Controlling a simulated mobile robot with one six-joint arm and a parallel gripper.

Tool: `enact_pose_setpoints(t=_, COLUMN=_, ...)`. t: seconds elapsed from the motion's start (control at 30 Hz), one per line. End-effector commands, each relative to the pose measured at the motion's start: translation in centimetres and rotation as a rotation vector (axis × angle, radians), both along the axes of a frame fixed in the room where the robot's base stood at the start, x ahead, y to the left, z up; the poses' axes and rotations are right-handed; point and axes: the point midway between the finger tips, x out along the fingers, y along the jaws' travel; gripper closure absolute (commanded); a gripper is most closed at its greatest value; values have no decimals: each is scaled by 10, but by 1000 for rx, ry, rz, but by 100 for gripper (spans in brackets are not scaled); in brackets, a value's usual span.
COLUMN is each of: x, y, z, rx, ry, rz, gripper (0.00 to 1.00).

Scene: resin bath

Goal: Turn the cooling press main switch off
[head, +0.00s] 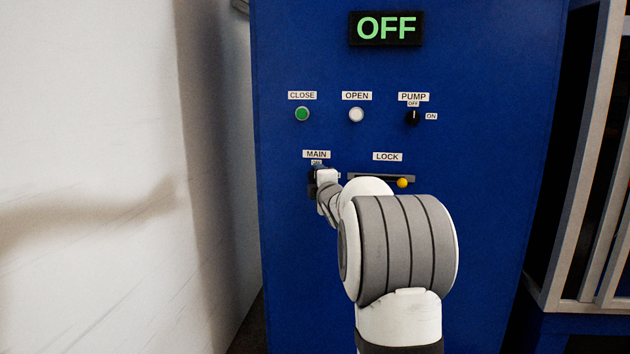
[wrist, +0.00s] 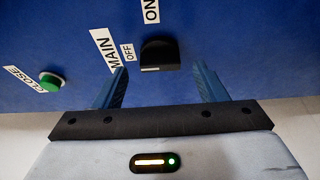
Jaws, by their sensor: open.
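The main switch (wrist: 160,54) is a black knob on the blue press front (head: 480,120). In the wrist view its white mark lies to the left, towards the OFF label (wrist: 128,52); the ON label (wrist: 151,11) is above it. In the head view my gripper and wrist hide most of the knob, under the MAIN label (head: 316,154). My gripper (wrist: 161,80) is open, one blue finger either side of the knob's line. The knob shows just beyond the fingertips, and I see no contact. The display (head: 386,28) reads OFF in green.
A green CLOSE button (head: 302,114), a white OPEN button (head: 356,115) and a black PUMP knob (head: 412,117) sit above. A yellow-tipped LOCK lever (head: 403,183) is close right of my gripper. A pale wall (head: 110,120) stands left.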

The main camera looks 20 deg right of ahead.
Motion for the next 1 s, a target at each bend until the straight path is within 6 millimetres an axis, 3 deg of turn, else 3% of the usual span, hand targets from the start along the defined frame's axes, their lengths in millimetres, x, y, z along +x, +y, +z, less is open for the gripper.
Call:
enact_pose_setpoints(t=0.1, x=-20, y=4, z=2, rx=1, ry=0, rz=-1, gripper=35)
enact_pose_setpoints(t=0.3, x=-42, y=8, z=1, rx=0, ry=-1, rz=-1, gripper=35)
enact_pose_setpoints(t=0.87, x=-46, y=10, z=1, rx=1, ry=0, rz=0, gripper=35)
enact_pose_setpoints(t=1.0, x=-52, y=17, z=13, rx=46, ry=20, rz=-8, gripper=35)
